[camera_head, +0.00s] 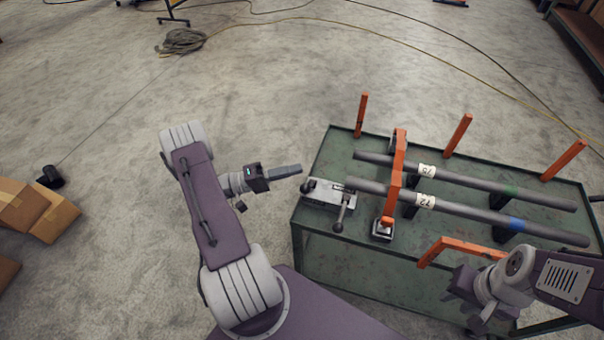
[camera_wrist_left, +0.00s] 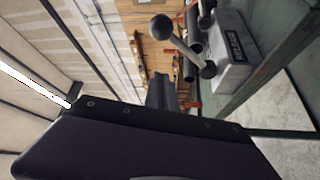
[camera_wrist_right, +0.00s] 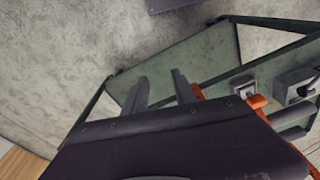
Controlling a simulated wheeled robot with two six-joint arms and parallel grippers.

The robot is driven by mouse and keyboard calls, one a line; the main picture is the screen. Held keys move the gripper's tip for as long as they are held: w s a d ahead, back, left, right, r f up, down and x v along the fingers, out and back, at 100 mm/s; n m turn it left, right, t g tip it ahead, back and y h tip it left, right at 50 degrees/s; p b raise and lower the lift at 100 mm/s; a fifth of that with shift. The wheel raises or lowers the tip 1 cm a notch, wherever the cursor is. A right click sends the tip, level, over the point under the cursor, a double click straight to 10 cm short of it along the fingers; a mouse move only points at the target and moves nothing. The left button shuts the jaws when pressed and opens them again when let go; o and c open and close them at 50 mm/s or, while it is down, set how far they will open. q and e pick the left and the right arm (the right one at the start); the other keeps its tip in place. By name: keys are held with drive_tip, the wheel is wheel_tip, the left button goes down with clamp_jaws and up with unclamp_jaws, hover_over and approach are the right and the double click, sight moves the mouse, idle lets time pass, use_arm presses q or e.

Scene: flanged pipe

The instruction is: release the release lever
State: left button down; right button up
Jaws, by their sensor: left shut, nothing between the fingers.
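A grey box (camera_head: 318,194) with a dark label sits at the left edge of the green cart. A metal lever (camera_head: 341,212) with dark ball knobs is mounted on it. In the left wrist view the lever (camera_wrist_left: 185,47) stands out from the labelled box (camera_wrist_left: 232,62), beyond my fingers and a little to their right. My left gripper (camera_head: 300,169) is shut and empty, left of the box and apart from it. Its fingers (camera_wrist_left: 161,90) are together. My right gripper (camera_head: 448,292) is over the cart's front right; its fingers (camera_wrist_right: 160,86) are apart with nothing between them.
The green cart (camera_head: 350,255) carries two grey pipes (camera_head: 465,182) with white tags, on dark supports. An upright orange clamp arm (camera_head: 395,165) crosses them. Orange posts (camera_head: 458,134) line the far edge. A bent orange bar (camera_head: 460,244) is near my right gripper. Cardboard boxes (camera_head: 35,208) stand far left.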

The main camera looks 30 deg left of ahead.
use_arm(q)
drive_tip(key=f+b+v, duration=0.1)
drive_tip(key=v, duration=0.6)
drive_tip(key=shift+a+f, duration=0.25)
drive_tip(key=shift+a, duration=0.15)
use_arm(e)
drive_tip(key=shift+s+a+f, duration=0.1)
drive_tip(key=shift+s+f, duration=0.25)
drive_tip(key=shift+f, duration=0.3)
